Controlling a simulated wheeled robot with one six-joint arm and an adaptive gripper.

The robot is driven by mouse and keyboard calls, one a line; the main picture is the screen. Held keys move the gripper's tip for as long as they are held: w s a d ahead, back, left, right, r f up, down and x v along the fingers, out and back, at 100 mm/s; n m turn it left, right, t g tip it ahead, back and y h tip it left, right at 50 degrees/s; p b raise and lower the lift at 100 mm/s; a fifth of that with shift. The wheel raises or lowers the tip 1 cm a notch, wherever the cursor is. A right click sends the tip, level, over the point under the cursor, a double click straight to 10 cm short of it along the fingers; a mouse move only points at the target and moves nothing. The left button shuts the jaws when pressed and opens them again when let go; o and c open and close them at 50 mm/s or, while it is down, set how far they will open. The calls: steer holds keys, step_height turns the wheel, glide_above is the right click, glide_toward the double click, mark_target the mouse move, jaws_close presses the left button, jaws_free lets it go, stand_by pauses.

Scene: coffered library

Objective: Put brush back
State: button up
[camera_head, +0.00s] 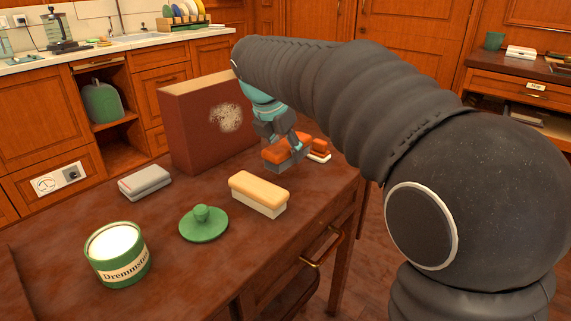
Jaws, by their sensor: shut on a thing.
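An orange-brown brush (288,151) with a grey underside is at the far right part of the wooden table (110,215). My gripper (284,148) reaches down over it from above and is shut on it. The fingertips are partly hidden, and I cannot tell whether the brush touches the table. A smaller orange-and-white brush-like block (319,150) lies just to its right. A cream-topped block with a white lower part (259,192), also brush-like, lies nearer on the table.
A dark red box (195,132) with a pale speckled patch stands behind my gripper. A grey block (145,183), a green lid (203,227) and an open green tin (118,256) of white contents are on the table.

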mark_target(286, 165)
steer(key=shift+f+b, duration=0.35)
steer(key=shift+f, duration=1.65)
steer(key=o, duration=1.1)
steer(key=shift+f, duration=0.15)
steer(key=p+v, duration=0.1)
steer(key=v, duration=1.1)
steer(key=shift+p, duration=0.4)
steer(key=s+d+f+m+y, duration=0.2)
steer(key=s+d+f+m, duration=0.2)
steer(key=s+d+m, duration=0.8)
steer(key=s+d+f+m, duration=0.2)
steer(key=s+f+m, duration=0.2)
steer(key=m, duration=0.1)
steer(key=s+d+f+m+t, duration=0.1)
steer(key=s+d+f+m, duration=0.2)
steer(key=m, duration=0.3)
steer(key=s+d+f+m+t, duration=0.1)
steer(key=s+d+f+m, duration=0.1)
steer(key=s+f+m, duration=0.2)
steer(key=shift+s+d+f+m+y, duration=0.3)
steer(key=shift+s+f+m, duration=0.15)
steer(key=shift+m, duration=0.25)
